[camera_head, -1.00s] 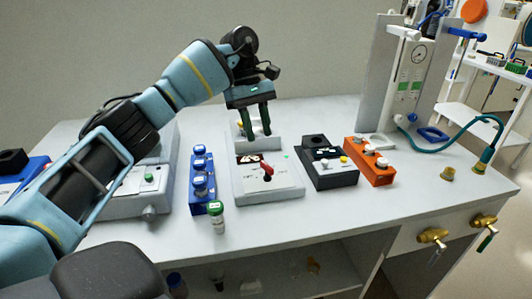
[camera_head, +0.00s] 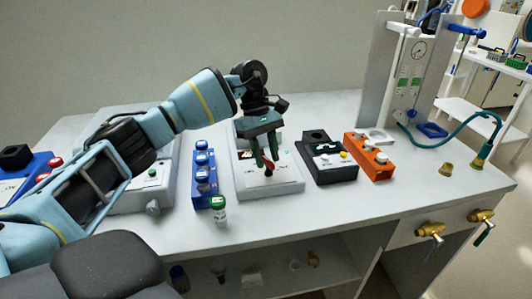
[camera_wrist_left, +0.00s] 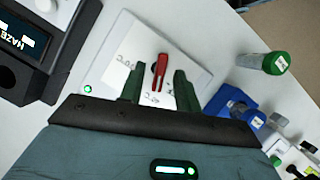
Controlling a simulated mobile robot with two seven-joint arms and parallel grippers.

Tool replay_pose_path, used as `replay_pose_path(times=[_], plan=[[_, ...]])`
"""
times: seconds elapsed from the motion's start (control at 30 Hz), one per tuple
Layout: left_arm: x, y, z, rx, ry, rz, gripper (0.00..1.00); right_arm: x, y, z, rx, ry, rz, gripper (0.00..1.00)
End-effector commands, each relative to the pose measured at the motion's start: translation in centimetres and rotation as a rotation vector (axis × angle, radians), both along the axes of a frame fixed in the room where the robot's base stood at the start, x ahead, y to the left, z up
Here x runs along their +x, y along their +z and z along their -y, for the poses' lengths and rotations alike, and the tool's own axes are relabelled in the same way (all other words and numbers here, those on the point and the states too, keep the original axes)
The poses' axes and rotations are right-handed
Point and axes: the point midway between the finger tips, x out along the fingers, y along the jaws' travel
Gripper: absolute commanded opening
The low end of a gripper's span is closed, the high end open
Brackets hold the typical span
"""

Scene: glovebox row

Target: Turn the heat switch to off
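The heat switch is a red lever (camera_head: 268,170) on the white panel of a pale grey device (camera_head: 285,188) in the middle of the table. In the left wrist view the red lever (camera_wrist_left: 161,70) stands between two dark green fingers, with printed marks around it and a lit green lamp on the panel. My left gripper (camera_head: 266,163) is open above the panel, its fingers pointing down on either side of the lever. Gaps show between lever and fingers in the wrist view (camera_wrist_left: 159,64). The fingers hide part of the panel in the head view. My right gripper is not in view.
A blue rack (camera_head: 202,178) with vials and a green-capped vial (camera_head: 219,209) stand left of the device. A black box (camera_head: 327,163) and an orange block (camera_head: 369,158) stand to its right. The table front is mostly clear.

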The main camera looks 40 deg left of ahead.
Motion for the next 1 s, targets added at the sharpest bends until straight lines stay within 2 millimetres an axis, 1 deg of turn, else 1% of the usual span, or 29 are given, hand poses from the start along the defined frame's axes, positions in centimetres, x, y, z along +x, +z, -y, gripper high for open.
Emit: replay_pose_path(times=[0.1,0.33,0.37,0.57,0.73,0.87,1.0], plan=[[0.0,0.0,0.0,0.0,0.0,0.0,0.31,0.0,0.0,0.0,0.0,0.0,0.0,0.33],[0.0,0.0,0.0,0.0,0.0,0.0,0.01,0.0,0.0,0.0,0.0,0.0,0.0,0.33],[0.0,0.0,0.0,0.0,0.0,0.0,0.0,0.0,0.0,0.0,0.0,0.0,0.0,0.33],[0.0,0.0,0.0,0.0,0.003,0.0,0.0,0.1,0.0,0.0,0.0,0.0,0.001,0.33],[-0.1,0.1,-0.1,0.0,0.039,0.0,0.0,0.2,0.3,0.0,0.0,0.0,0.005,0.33],[-0.1,0.1,0.0,0.0,0.1,0.001,0.0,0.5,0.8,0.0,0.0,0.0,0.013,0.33],[-0.3,0.2,-0.1,0.0,0.199,0.0,0.0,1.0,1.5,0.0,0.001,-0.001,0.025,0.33]])
